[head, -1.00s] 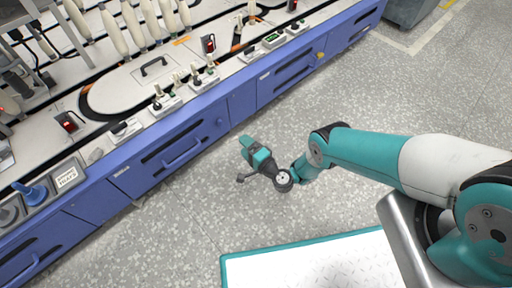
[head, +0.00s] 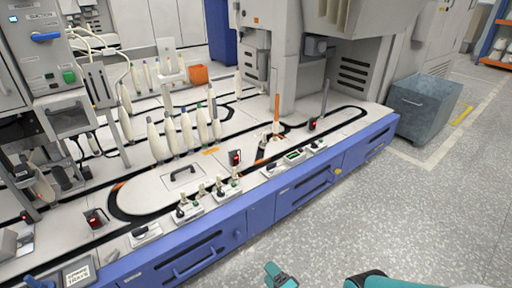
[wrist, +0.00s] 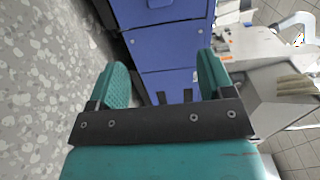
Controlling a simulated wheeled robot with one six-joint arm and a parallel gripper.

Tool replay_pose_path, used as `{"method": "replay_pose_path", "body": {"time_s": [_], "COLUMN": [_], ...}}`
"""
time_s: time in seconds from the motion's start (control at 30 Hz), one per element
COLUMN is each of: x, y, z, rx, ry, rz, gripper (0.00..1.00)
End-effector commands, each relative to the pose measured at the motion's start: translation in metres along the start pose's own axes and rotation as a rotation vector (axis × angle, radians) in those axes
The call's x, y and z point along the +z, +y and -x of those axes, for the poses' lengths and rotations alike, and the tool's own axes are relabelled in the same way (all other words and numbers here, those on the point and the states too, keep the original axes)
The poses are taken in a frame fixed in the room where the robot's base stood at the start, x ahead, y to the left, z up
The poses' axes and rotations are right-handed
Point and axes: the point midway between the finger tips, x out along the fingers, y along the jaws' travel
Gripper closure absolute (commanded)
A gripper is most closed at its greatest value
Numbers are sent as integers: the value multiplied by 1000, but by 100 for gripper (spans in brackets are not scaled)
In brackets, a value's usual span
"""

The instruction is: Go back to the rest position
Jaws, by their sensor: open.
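My gripper (wrist: 160,88) shows in the wrist view with its two teal fingers apart and nothing between them. Beyond the fingers are the blue cabinet fronts of the machine (wrist: 170,50). In the head view only a small teal part of my gripper (head: 280,277) shows at the bottom edge, over the grey floor. It is apart from the blue-fronted machine (head: 262,212). Most of my arm is out of the head view.
The white machine top carries several upright bobbins (head: 187,130), an orange container (head: 198,76) and small switch boxes (head: 188,212). A grey bin (head: 425,105) stands at the right. The speckled floor (head: 400,220) in front is clear.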

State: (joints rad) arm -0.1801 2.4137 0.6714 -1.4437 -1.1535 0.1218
Motion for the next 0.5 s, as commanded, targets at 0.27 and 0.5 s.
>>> {"method": "replay_pose_path", "body": {"time_s": [0.27, 0.5], "x": [-6, -2], "y": [-60, -171], "z": [-76, -155], "rx": [-17, 13], "ry": [-156, -415], "rz": [122, 333], "gripper": [26, 26]}}
